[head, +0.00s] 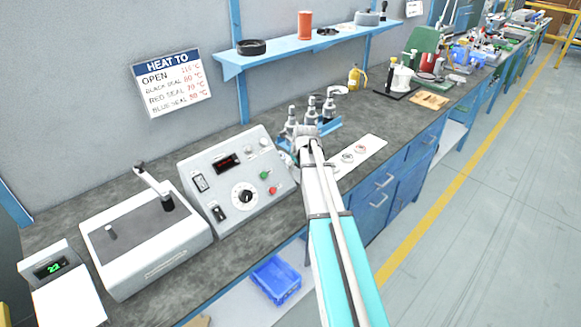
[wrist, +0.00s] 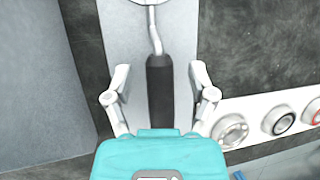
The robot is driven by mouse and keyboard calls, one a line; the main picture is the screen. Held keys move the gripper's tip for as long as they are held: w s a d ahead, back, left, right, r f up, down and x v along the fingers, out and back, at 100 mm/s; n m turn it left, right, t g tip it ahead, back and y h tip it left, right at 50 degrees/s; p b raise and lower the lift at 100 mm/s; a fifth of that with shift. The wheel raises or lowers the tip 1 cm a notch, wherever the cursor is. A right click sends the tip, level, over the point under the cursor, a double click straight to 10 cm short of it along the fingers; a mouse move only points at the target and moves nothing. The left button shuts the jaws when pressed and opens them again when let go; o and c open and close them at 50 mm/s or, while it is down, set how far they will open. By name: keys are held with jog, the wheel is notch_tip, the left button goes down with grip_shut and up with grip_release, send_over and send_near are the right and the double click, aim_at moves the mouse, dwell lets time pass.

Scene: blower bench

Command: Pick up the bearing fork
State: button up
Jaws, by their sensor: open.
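What looks like the bearing fork (wrist: 160,88) shows in the wrist view, with a black handle and a bent metal neck running up to a pale rounded end cut off by the top edge. It is over a light grey surface. My gripper (wrist: 160,72) is open, with one finger on each side of the black handle and a visible gap on both sides. Neither finger appears to touch it. In the head view my gripper (head: 308,143) is over the bench beside the metal-topped pieces, and I cannot make out the fork there.
A white strip (head: 372,146) with ring-shaped bearings lies right of my gripper; it also shows in the wrist view (wrist: 258,107). Several upright metal pieces (head: 311,108) stand close behind. A grey control box (head: 238,180) stands to the left. A shelf (head: 285,50) hangs above the bench.

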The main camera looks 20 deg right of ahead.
dwell(0.5)
grip_shut()
